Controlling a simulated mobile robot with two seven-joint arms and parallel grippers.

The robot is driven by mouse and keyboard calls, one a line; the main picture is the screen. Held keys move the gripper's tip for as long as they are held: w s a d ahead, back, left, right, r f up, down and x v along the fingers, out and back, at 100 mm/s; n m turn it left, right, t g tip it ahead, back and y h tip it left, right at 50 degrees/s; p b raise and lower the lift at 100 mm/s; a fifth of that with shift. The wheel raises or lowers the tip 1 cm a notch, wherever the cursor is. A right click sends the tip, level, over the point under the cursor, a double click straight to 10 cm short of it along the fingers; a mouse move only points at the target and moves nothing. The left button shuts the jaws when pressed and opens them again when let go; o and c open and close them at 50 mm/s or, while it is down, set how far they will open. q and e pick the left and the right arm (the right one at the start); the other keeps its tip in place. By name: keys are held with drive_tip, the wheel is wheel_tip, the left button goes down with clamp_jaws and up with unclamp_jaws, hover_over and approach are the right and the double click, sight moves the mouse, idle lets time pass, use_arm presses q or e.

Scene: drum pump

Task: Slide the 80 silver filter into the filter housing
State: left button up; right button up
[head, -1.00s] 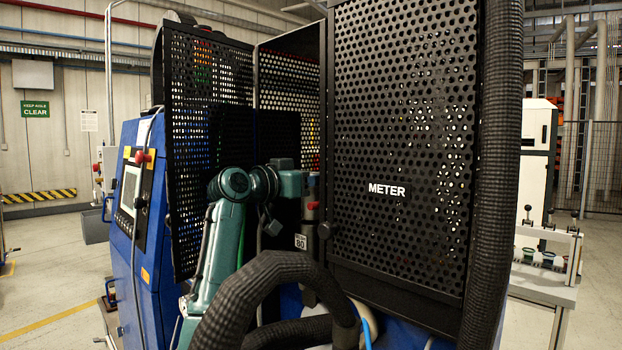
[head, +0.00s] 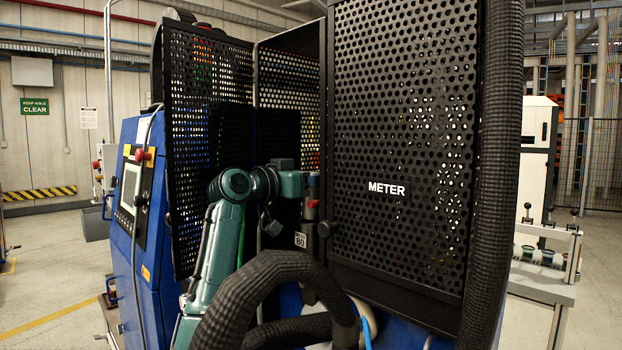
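A small white label reading 80 (head: 300,240) shows on a grey part beneath the end of my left arm, in the gap left of the METER guard. I cannot tell whether this part is the filter housing or the filter. No silver filter can be made out. My teal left arm (head: 230,215) rises from the lower left and bends right. Its wrist (head: 289,184) is beside the guard's left edge. The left gripper's fingers cannot be made out, nor can anything in them. A small red part (head: 313,204) shows just right of the wrist. My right gripper is not in view.
The black perforated METER guard (head: 400,120) stands close on the right, with another perforated panel (head: 200,130) on the left. Thick black corrugated hoses (head: 265,275) cross low in front. A blue cabinet (head: 150,250) stands left. A bench (head: 545,283) stands at the right.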

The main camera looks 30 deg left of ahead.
sight(304, 208)
use_arm(q)
drive_tip(key=shift+a+f+b, duration=0.1)
drive_tip(key=shift+f+b, duration=0.75)
drive_tip(key=shift+f, duration=0.65)
idle(0.4)
drive_tip(key=shift+f+b, duration=0.7)
drive_tip(key=shift+f, duration=0.85)
drive_tip(key=o, duration=1)
drive_tip(key=shift+c, duration=0.2)
